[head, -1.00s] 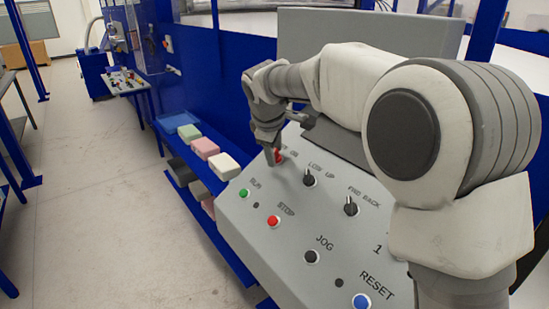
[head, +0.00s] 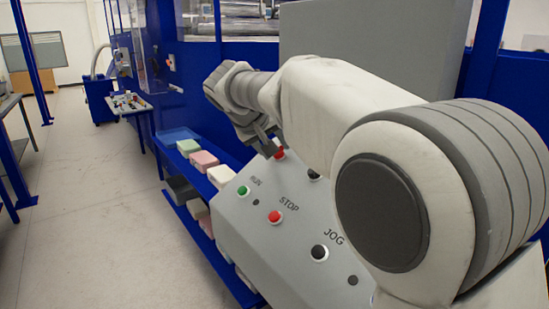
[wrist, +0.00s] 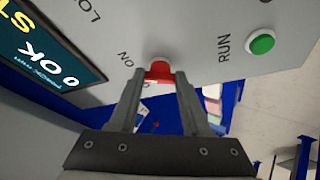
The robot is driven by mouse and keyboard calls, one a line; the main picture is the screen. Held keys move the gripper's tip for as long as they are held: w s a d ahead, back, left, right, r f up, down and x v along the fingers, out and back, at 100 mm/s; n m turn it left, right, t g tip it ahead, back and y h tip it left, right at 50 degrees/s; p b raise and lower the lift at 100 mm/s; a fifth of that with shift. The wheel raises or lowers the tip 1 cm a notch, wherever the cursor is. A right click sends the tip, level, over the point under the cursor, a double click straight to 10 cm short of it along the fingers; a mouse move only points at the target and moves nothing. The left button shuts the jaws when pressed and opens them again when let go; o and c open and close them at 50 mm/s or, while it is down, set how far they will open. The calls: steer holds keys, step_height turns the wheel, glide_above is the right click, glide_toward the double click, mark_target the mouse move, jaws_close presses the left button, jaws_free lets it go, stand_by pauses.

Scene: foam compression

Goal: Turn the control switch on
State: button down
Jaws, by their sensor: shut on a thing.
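The control switch, a red handle (head: 279,154) on the sloped grey panel (head: 235,220), sits at the panel's upper edge, partly covered by my gripper (head: 270,148). In the wrist view the red switch (wrist: 158,71) lies between the two fingertips of my gripper (wrist: 160,78), beside an "ON" label. My gripper is shut on the switch. The switch's exact angle is hard to read.
A green RUN button (head: 243,191), a red STOP button (head: 275,217) and a black JOG knob (head: 319,253) are on the panel. A dark display (wrist: 45,50) shows in the wrist view. Foam blocks (head: 204,160) lie on a blue shelf at left. The floor aisle is clear.

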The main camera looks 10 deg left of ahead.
steer(key=shift+a+f+m+h+b, duration=0.1)
steer(key=shift+m+h+b, duration=0.5)
steer(key=shift+m, duration=0.7)
steer(key=shift+c, duration=1.8)
jaws_free()
steer(key=shift+s, duration=0.1)
steer(key=p+v, duration=0.2)
steer(key=v, duration=1.5)
steer(key=shift+s+p, duration=0.25)
steer(key=shift+p, duration=0.1)
